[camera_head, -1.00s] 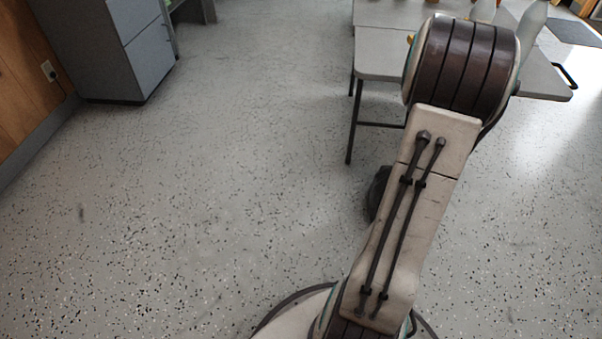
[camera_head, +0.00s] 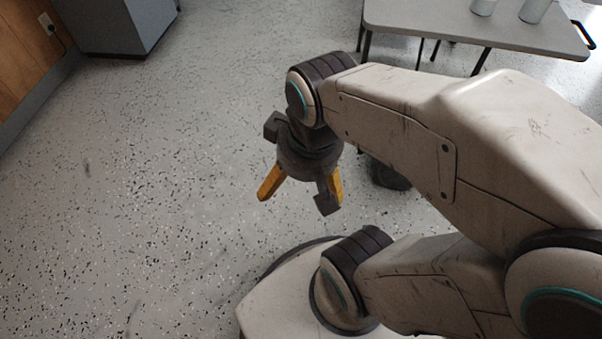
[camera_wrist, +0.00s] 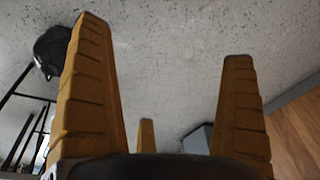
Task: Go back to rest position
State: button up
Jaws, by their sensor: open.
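My gripper (camera_head: 300,190) hangs below the folded arm in the head view, over the floor in front of my base. Its yellow fingers are spread apart with nothing between them.
A grey table (camera_head: 430,20) with a bottle (camera_head: 534,10) and a cup (camera_head: 483,6) stands at the upper right. A dark object (camera_head: 390,175) lies on the floor behind my arm. A grey cabinet (camera_head: 110,25) stands at the upper left. The left floor is clear.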

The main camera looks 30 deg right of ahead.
jog(key=shift+s, duration=0.2)
notch_tip(320, 180, up, 35)
jog(key=t+p, duration=0.1)
jog(key=p, duration=3.2)
